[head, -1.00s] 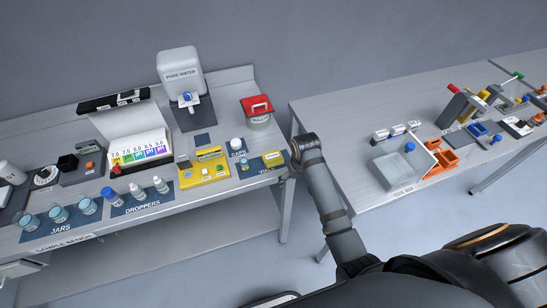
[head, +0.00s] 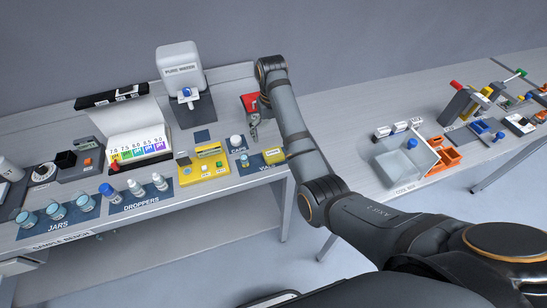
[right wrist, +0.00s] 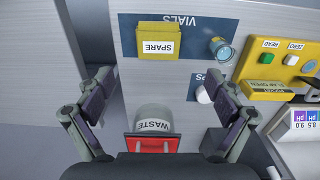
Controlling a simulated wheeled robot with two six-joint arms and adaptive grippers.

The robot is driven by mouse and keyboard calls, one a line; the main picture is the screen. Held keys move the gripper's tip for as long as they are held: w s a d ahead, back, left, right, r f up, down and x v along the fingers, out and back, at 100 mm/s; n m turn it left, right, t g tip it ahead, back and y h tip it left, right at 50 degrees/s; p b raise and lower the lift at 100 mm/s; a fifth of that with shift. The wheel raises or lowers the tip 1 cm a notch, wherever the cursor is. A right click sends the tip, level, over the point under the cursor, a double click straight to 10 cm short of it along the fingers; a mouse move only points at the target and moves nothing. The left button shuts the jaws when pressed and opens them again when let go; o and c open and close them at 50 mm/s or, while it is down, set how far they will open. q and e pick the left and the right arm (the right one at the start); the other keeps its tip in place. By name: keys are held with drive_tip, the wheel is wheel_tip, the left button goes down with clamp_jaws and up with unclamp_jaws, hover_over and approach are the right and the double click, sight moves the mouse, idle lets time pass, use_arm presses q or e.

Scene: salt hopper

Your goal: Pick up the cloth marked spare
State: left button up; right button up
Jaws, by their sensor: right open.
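The cloth marked SPARE is a small yellow folded square with a white label (head: 274,156). It lies on the VIALS mat at the right end of the sample bench. In the right wrist view the cloth (right wrist: 157,42) is near the top, left of centre, with its label upside down. My right gripper (head: 254,132) is open above the bench, beside the red-lidded waste bin and a little behind the cloth. My left gripper is not in view.
The WASTE bin with red lid (right wrist: 152,140) stands close below the right gripper. A glass vial (right wrist: 221,48), a white cap (right wrist: 205,95) and the yellow meter (right wrist: 268,62) are beside the cloth. The bench's right edge is close to it, with a gap before the other table.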

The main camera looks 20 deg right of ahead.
sight(273, 152)
wheel_tip(273, 152, down, 2)
drive_tip(key=shift+f+p, duration=0.3)
drive_tip(key=shift+f, duration=0.25)
drive_tip(key=shift+w+f, duration=0.1)
drive_tip(key=shift+f, duration=0.25)
wheel_tip(273, 152, down, 5)
drive_tip(key=shift+d+r+p, duration=0.1)
drive_tip(key=shift+d+p, duration=0.05)
drive_tip(key=shift+p, duration=0.75)
drive_tip(key=shift+w+f, duration=0.1)
drive_tip(key=shift+f, duration=0.15)
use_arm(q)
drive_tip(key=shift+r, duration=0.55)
use_arm(e)
drive_tip(key=c, duration=0.9)
